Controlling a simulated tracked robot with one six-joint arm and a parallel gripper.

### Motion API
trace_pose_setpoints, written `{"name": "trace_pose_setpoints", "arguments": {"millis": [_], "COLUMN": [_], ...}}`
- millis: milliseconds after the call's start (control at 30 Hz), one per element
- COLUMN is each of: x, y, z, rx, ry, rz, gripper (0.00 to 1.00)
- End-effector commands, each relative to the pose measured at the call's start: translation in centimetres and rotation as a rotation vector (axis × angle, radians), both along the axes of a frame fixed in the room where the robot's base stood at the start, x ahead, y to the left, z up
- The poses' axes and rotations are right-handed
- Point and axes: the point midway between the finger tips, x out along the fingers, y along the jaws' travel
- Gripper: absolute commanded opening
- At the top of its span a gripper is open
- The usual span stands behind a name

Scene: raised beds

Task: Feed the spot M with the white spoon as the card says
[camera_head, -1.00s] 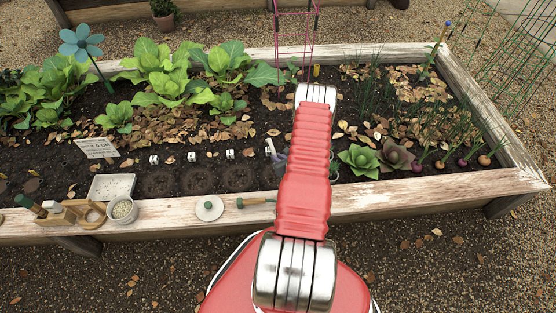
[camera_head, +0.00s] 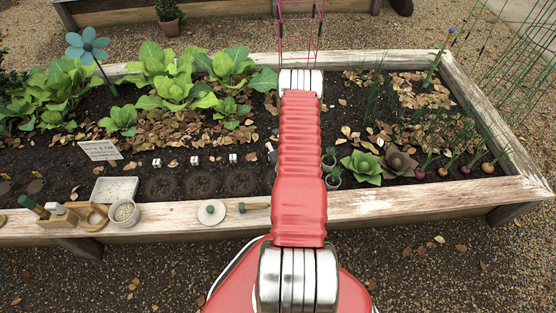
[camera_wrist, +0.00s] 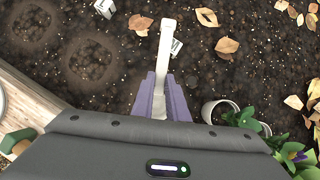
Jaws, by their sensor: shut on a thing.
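In the wrist view my gripper (camera_wrist: 161,108), with purple fingers, is shut on the white spoon (camera_wrist: 164,58). The spoon points away over dark soil, and I cannot tell whether it holds anything. In the head view my arm hides most of the gripper. White markers (camera_head: 195,160) stand in a row behind round dark spots (camera_head: 202,183); their letters are too small to read, so I cannot tell which spot is M. One marker (camera_wrist: 176,47) is just right of the spoon in the wrist view. The card (camera_head: 100,150) stands at the left, its text unclear. A bowl of pellets (camera_head: 124,212) sits on the front edge.
A pale tray (camera_head: 115,189), a wooden holder (camera_head: 62,214), a round lid (camera_head: 211,212) and a green-handled tool (camera_head: 255,206) lie along the bed's front. Small potted plants (camera_head: 332,178) stand right of my arm. Leafy greens and dry leaves fill the back.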

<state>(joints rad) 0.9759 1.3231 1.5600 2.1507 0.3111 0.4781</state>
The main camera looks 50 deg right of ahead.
Motion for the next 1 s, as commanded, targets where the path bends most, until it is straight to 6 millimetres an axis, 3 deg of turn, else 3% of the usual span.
{"name": "trace_pose_setpoints", "arguments": {"millis": [1000], "x": [0.52], "y": [-0.43], "z": [0.41], "rx": [0.023], "ry": [0.073], "rz": [0.006], "gripper": [0.0]}}
